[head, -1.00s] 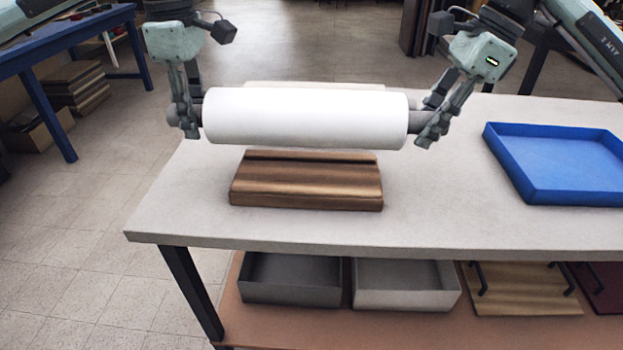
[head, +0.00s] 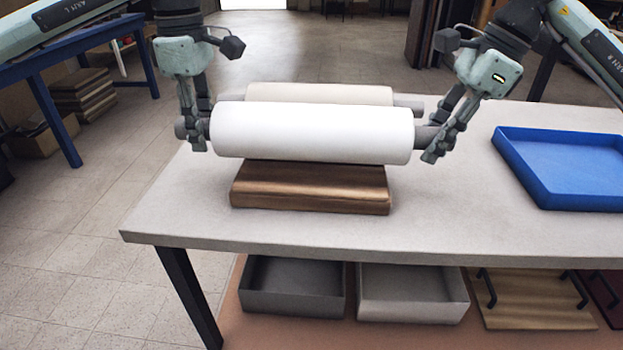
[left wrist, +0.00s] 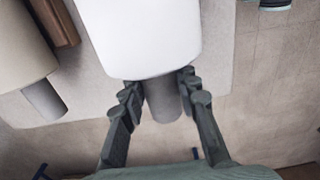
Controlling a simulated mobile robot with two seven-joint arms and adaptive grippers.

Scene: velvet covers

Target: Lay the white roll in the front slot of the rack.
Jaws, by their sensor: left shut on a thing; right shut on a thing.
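The white roll (head: 312,133) spans between my two grippers, roughly level, over the rear part of the brown wooden rack (head: 310,188). My left gripper (head: 197,138) is shut on the roll's left grey end; the left wrist view shows its fingers either side of that grey end (left wrist: 160,100). My right gripper (head: 437,145) is shut on the right grey end. A cream roll (head: 320,94) lies behind the white roll, partly hidden by it. The white roll hides the rack's back part, and I cannot tell whether it touches the rack.
The rack stands on a pale grey table (head: 470,215). A blue tray (head: 560,185) is at the right. Under the tabletop, a shelf holds a dark grey bin (head: 293,300), a light grey bin (head: 412,306) and a wooden board (head: 535,318). The tabletop between rack and tray is clear.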

